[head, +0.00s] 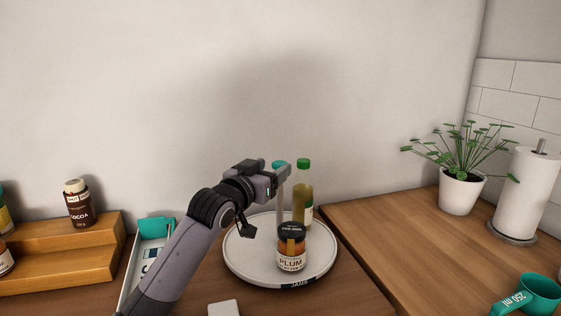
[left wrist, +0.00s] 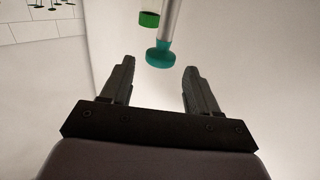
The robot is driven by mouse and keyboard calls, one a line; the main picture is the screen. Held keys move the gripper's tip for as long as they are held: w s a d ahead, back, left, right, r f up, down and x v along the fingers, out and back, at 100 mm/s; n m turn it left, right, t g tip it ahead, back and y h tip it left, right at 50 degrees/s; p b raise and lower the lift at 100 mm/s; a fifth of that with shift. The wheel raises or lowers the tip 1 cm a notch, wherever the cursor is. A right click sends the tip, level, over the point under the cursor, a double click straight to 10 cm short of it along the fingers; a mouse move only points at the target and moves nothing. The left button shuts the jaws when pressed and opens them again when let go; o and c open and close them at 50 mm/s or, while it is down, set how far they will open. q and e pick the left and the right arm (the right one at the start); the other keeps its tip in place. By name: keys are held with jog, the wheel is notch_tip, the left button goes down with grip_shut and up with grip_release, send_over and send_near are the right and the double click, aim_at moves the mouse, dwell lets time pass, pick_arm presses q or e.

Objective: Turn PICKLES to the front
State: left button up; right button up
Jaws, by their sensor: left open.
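A round white turntable (head: 245,262) stands on the wooden counter. The label (head: 299,284) on its front rim reads JAMS; no PICKLES label shows. A grey post (head: 281,205) with a teal knob (head: 279,163) rises from it. The knob also shows in the left wrist view (left wrist: 158,55), apparently just beyond my fingertips. My left gripper (head: 284,171) is open and empty, close to the top of the post; I cannot tell whether it touches. A PLUM jar (head: 291,252) and a green-capped bottle (head: 303,190) stand on the turntable. My right gripper is not in view.
A wooden step shelf (head: 70,255) with a COCOA jar (head: 78,205) stands at left, beside a white and teal box (head: 155,228). On the right are a potted plant (head: 460,190), a paper towel roll (head: 524,195) and a teal measuring cup (head: 538,292). The right counter's middle is clear.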

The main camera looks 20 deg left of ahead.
aim_at(276, 165)
pick_arm(q)
jog(key=shift+w+d+p, duration=0.2)
jog(key=shift+w+d, duration=0.05)
jog(key=shift+w, duration=0.9)
jog(key=shift+w+d+p, duration=0.15)
jog(key=shift+w+d, duration=0.1)
jog(key=shift+w, duration=0.85)
grip_shut()
